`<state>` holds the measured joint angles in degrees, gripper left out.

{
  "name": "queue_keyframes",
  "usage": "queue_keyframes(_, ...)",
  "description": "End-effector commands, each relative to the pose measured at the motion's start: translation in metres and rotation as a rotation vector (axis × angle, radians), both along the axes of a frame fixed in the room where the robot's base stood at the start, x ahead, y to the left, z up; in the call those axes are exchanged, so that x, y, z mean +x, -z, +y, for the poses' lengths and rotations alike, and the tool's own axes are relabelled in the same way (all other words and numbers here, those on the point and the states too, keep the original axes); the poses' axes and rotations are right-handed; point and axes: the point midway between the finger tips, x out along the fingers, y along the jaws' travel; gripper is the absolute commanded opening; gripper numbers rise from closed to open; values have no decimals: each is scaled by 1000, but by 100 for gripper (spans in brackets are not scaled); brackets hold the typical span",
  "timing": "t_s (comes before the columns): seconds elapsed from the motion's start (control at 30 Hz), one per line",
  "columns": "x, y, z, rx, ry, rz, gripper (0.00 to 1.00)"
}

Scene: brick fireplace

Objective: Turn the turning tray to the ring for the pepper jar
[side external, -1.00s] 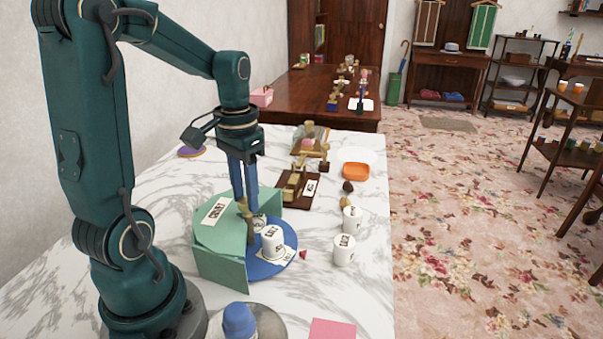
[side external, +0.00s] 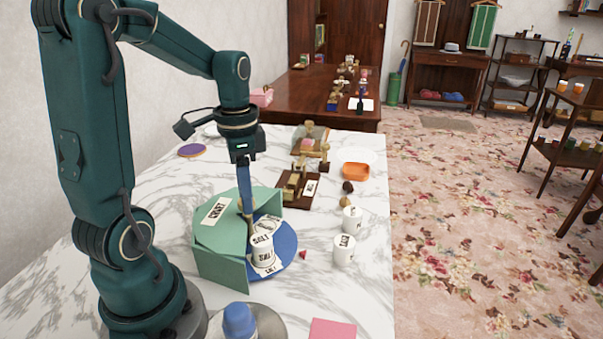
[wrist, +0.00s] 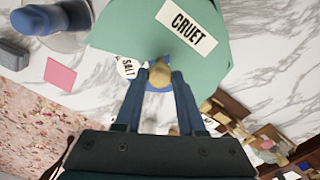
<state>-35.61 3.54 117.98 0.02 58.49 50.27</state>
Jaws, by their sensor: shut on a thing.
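The turning tray (side external: 287,243) is a blue disc, partly under a green cover marked CRUET (side external: 215,213). A white jar marked SALT (side external: 262,248) stands on its near part, with a white SALT label beside its base. A second pale label with a ring outline (side external: 267,223) lies farther back on the tray; its word is unreadable. My gripper (side external: 247,207) is shut on a tan upright post (side external: 251,238) at the cover's open side. The wrist view shows the post's rounded top (wrist: 159,75) between both fingers. The tray's covered part is hidden.
Two white jars (side external: 352,219) (side external: 344,250) stand on the marble to the right; their words are hard to read. A dark rack (side external: 297,188), an orange dish (side external: 356,171) and a pink square (side external: 332,329) lie around. A blue-topped object (side external: 239,320) stands in front.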

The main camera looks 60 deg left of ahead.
Motion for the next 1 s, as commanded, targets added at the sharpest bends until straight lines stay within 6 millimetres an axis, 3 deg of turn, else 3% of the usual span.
queue_keyframes(1.0,0,-1,1,3,507,-2,0)
